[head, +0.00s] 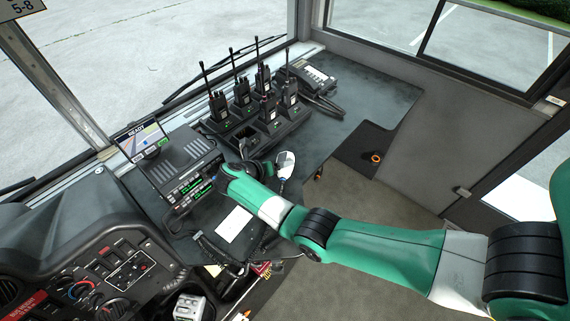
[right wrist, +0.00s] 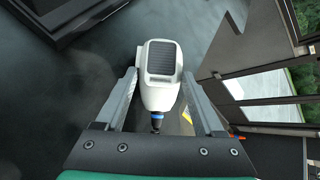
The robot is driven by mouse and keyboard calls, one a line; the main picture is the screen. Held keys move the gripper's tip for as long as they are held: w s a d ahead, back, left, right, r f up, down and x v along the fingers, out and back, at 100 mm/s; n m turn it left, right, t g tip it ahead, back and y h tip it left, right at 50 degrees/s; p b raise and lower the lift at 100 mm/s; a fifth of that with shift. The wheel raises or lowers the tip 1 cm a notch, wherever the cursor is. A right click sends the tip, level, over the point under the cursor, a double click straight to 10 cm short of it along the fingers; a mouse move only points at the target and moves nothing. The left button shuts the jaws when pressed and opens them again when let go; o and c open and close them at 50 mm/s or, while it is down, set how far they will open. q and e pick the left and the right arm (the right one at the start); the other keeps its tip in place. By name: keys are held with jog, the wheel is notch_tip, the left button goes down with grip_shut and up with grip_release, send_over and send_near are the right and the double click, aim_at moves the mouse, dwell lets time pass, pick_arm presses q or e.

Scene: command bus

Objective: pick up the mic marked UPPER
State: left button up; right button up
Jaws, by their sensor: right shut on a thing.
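A white hand mic (right wrist: 158,80) with a dark ribbed grille sits between the two fingers of my right gripper (right wrist: 162,92) in the right wrist view. The gripper is shut on it. A blue band and dark cord end show at the mic's base. In the head view, the pale mic (head: 285,163) shows just beyond the end of my right arm, over the dark counter. No UPPER marking is readable. The radio unit (head: 180,170) with green displays stands left of my right gripper. My left gripper is not in view.
Several handheld radios stand in a black charger rack (head: 265,130) behind the mic. A white card (head: 234,224) lies on the counter. Cables and a white box (head: 189,307) are at the front; bare counter (head: 330,125) lies to the right.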

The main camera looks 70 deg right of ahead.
aim_at(280, 158)
jog(key=shift+r, duration=0.15)
jog(key=r, duration=0.1)
jog(key=r+p, duration=0.1)
jog(key=r, duration=0.2)
jog(key=shift+s+a+r+p, duration=0.15)
jog(key=shift+s+a+p, duration=0.1)
jog(key=shift+p, duration=0.1)
jog(key=s+a+r+p, duration=0.2)
jog(key=s+a+r, duration=0.1)
jog(key=r, duration=0.3)
jog(key=shift+s+a+p, duration=0.3)
jog(key=shift+s, duration=0.5)
jog(key=s+a+r+p, duration=0.1)
jog(key=p, duration=0.2)
jog(key=s+a+r+p, duration=0.1)
jog(key=s+p, duration=0.1)
jog(key=p, duration=0.1)
jog(key=s+a+p, duration=0.2)
jog(key=p, duration=0.1)
jog(key=shift+s+r, duration=0.15)
jog(key=shift+r, duration=0.25)
jog(key=shift+s+a+f+p, duration=0.15)
jog(key=shift+s+a+p, duration=0.2)
jog(key=shift+p, duration=0.2)
